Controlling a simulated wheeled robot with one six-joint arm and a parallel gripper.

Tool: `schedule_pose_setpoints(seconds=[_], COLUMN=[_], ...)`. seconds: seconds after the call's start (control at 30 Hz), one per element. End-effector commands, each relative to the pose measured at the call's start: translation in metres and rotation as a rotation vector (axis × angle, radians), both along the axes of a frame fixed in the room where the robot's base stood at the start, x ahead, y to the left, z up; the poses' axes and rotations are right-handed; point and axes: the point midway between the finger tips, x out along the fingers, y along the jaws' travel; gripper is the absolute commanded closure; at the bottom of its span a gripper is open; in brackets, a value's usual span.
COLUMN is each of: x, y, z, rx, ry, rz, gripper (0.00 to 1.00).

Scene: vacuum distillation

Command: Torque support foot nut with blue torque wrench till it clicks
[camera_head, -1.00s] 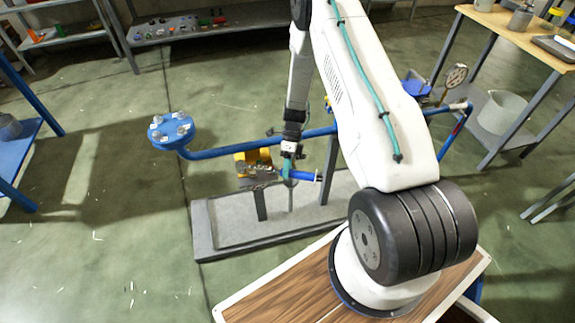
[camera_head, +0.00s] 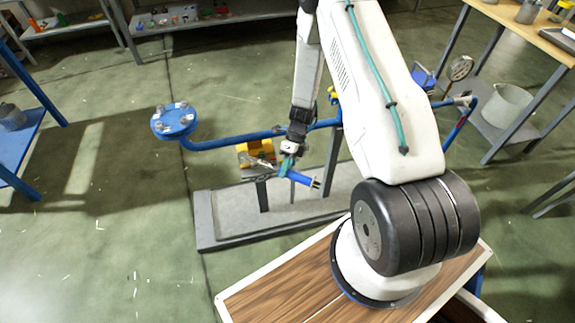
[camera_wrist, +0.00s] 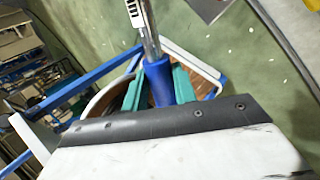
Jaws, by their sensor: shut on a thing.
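My gripper (camera_head: 288,164) hangs low over the grey plinth in the head view. Its green fingers are shut on the blue handle of the torque wrench (camera_head: 302,179). In the wrist view the blue handle (camera_wrist: 158,82) sits between the green fingers, and a metal shaft (camera_wrist: 146,30) runs up out of the frame. In the head view the wrench's metal part (camera_head: 262,163) reaches left toward a support post and a yellow part. The support foot nut cannot be made out, and I cannot tell whether the wrench head touches it.
A blue pipe with a bolted flange (camera_head: 174,121) runs above the grey plinth (camera_head: 222,222). A yellow part (camera_head: 256,148) sits close beside the wrench. A bench (camera_head: 530,30) with a grey bucket (camera_head: 503,105) stands right. Open floor lies left.

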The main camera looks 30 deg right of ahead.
Motion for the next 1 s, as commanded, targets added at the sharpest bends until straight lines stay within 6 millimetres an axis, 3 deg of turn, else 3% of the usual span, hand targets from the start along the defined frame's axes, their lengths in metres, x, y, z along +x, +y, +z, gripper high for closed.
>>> schedule_pose_setpoints(seconds=[0.33,0.7,1.0], x=[0.0,-0.013,-0.015], y=[0.001,0.025,0.028], z=[0.001,0.001,0.0], rx=[0.001,0.002,0.0], ry=[0.0,0.0,-0.001], rz=[-0.009,-0.16,-0.188], gripper=[1.0,1.0,1.0])
